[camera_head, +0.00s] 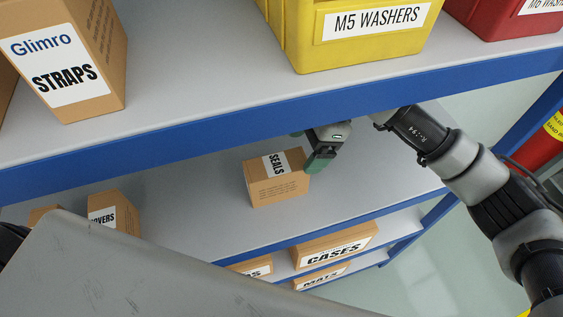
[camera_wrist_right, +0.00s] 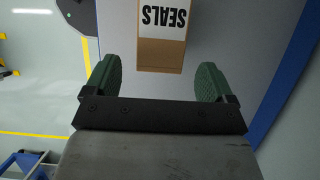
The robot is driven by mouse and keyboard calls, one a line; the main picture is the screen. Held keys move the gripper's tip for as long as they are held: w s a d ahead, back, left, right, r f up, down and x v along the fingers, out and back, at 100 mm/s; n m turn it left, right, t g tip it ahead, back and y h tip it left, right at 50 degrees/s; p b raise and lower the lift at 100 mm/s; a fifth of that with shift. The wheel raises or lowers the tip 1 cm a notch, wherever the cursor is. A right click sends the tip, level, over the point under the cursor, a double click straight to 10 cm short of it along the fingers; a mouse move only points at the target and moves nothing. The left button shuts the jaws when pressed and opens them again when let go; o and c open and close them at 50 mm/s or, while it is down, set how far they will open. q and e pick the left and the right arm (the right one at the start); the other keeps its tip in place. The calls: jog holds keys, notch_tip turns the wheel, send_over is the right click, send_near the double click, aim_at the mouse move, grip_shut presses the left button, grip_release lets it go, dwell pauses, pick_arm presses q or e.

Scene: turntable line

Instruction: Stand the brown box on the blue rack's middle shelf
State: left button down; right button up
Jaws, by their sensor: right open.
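My right gripper (camera_head: 321,160) is at the box's right side in the head view. In the right wrist view the box (camera_wrist_right: 162,55) lies ahead, between the lines of the two green fingers, and the gripper (camera_wrist_right: 155,82) is open with a gap on each side of it. Part of the right gripper and arm is hidden under the top shelf's blue edge. My left gripper is not seen.
The top shelf (camera_head: 210,70) holds a STRAPS box (camera_head: 65,65), a yellow M5 WASHERS bin (camera_head: 360,30) and a red bin (camera_head: 510,18). Two boxes, one (camera_head: 113,212) partly labelled, stand at lower left. A CASES box (camera_head: 333,246) is on a lower shelf.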

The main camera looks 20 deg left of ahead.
jog(key=w+d+b, duration=0.2)
jog(key=w+d, duration=0.2)
jog(key=d, duration=0.2)
jog(key=shift+w+d+b, duration=0.25)
jog(key=shift+d+b, duration=0.05)
jog(key=shift+d, duration=0.05)
